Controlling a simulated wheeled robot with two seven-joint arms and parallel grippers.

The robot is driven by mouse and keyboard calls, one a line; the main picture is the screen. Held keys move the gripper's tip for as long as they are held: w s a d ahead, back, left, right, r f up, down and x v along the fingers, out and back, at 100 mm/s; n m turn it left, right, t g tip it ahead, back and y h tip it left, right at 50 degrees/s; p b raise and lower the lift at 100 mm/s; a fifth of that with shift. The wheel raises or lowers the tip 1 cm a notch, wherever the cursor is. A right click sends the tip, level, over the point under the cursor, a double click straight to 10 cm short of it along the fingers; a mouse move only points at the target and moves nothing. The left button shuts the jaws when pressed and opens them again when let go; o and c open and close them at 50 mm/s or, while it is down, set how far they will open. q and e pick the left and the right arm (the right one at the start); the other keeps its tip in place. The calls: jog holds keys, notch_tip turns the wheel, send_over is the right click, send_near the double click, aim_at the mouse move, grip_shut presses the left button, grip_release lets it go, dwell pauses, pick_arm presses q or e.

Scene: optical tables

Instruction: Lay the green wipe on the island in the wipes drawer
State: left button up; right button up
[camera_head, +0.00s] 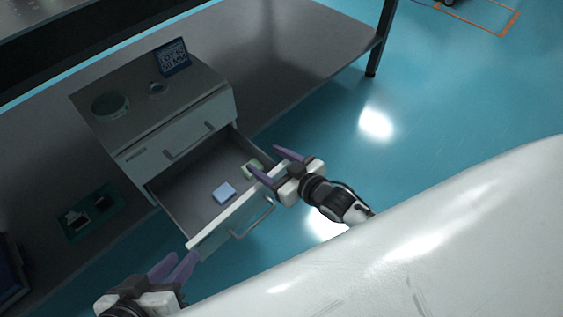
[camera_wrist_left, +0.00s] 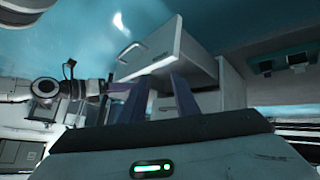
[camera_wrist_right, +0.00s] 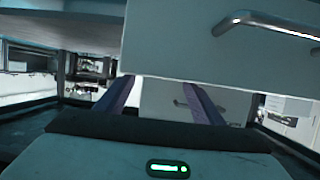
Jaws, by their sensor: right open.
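The green wipe (camera_head: 249,164) lies inside the open drawer (camera_head: 185,178), by its right side in the head view. My right gripper's near finger partly covers it. A light blue wipe (camera_head: 223,191) lies flat in the same drawer, nearer the middle. My right gripper (camera_head: 266,160) is open with nothing seen between its fingers, at the drawer's right front corner. In the right wrist view its fingers (camera_wrist_right: 157,92) show beside the drawer front. My left gripper (camera_head: 173,262) is off the drawer's left front corner. Its fingers are apart and empty in the left wrist view (camera_wrist_left: 160,85).
The drawer unit (camera_head: 150,105) has a shut upper drawer (camera_head: 180,145). On its top are a round dish (camera_head: 110,107), a small round item (camera_head: 156,88) and a dark sign (camera_head: 173,57). A green tray (camera_head: 92,212) lies to the left.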

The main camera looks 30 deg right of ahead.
pick_arm(q)
jog(key=shift+s+a+f+y+p, duration=0.25)
jog(key=shift+a+f+y+p, duration=0.2)
jog(key=shift+a+p, duration=0.45)
pick_arm(e)
jog(key=v, duration=0.6)
jog(key=shift+s+r, duration=0.3)
pick_arm(q)
jog(key=shift+d, duration=0.1)
